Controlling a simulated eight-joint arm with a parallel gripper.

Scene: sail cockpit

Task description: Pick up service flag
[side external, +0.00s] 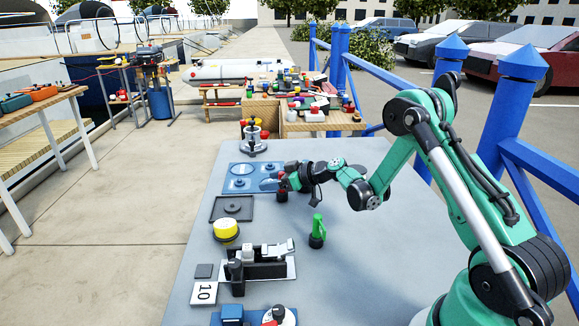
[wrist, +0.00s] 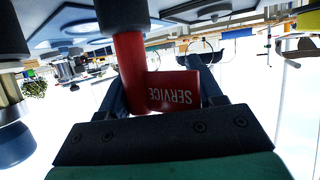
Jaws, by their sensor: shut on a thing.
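The service flag (wrist: 172,92) is red, with "SERVICE" in white letters upside down in the wrist view. Its red post runs up to a black round base at the top of that picture. My gripper (wrist: 160,95) is shut on the flag, with a dark finger on either side. In the side external view my gripper (side external: 279,183) reaches left over the grey table. The flag's black base (side external: 281,196) shows just below it, at or close to the table top; I cannot tell whether it touches. Most of the red part is hidden by the gripper there.
A blue panel (side external: 238,185) lies beyond the gripper, with a metal winch-like piece (side external: 253,140) behind. A dark tray (side external: 219,209), a yellow-topped round piece (side external: 226,229), a black and silver mechanism (side external: 262,265) and a green handle (side external: 318,229) stand nearer. Right of the green handle is clear.

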